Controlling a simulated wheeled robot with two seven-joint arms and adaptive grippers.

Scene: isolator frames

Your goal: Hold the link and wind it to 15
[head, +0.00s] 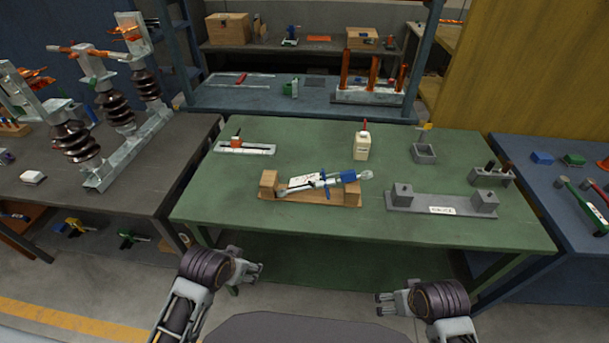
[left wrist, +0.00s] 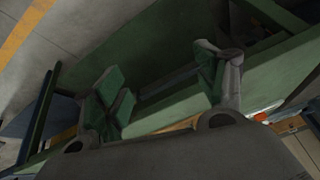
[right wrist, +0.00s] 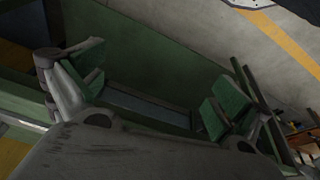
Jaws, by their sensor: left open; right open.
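The link (head: 322,181) is a silvery rod-like tool with a blue part near its right end and a rounded metal tip. It rests across two wooden blocks on a wooden stand (head: 310,198) in the middle of the green table. Any scale on it is too small to read. My left gripper (head: 256,272) is open and empty, in front of the table's near edge; its fingers also show in the left wrist view (left wrist: 165,90). My right gripper (head: 384,304) is open and empty, also in front of the table; its fingers show in the right wrist view (right wrist: 145,88).
A grey fixture (head: 425,203) with two blocks and a label stands right of the link. The green table's (head: 230,205) front left is clear.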

